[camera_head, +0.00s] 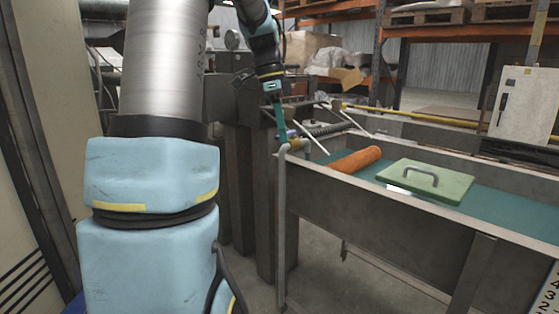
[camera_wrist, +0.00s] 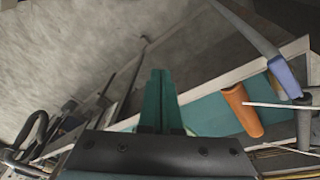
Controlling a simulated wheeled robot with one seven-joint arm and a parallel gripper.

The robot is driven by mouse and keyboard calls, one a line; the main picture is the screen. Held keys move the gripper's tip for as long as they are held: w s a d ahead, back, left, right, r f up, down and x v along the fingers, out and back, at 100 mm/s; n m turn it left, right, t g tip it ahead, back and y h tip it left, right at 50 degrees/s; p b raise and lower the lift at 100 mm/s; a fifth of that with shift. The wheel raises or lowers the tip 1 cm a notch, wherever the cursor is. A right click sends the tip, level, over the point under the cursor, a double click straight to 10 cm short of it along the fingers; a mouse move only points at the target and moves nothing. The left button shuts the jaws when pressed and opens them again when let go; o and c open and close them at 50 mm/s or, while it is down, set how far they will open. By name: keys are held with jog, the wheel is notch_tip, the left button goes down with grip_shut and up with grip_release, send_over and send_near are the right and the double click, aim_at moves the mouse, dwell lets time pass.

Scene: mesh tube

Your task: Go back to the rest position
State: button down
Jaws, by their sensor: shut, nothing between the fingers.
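My gripper (camera_head: 280,128) hangs from the arm near the left end of a conveyor bench, pointing down. In the wrist view its two teal fingers (camera_wrist: 158,88) lie together, with nothing between them. An orange mesh tube (camera_head: 355,160) lies on the teal belt (camera_head: 500,207), to the right of my gripper and apart from it. The tube also shows in the wrist view (camera_wrist: 242,110), right of the fingers.
The bench's metal side wall (camera_head: 370,219) runs along the near edge of the belt. A grey post (camera_head: 281,230) stands at its left end. White rods (camera_head: 313,140) and a yellow rail (camera_head: 410,116) are close to my gripper. A white cabinet (camera_head: 525,105) stands at the right.

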jog(key=s+a+f+n+t+y+p, duration=0.1)
jog(key=s+a+f+n, duration=0.2)
jog(key=s+f+n, duration=0.4)
jog(key=s+a+f+n+t+y+p, duration=0.1)
jog(key=s+a+f+n+p, duration=0.1)
jog(key=s+a+f+n, duration=0.2)
jog(key=s+f+n, duration=0.3)
jog(key=s+n, duration=0.2)
jog(key=n, duration=0.1)
jog(key=shift+a+t, duration=0.25)
jog(key=shift+t, duration=0.05)
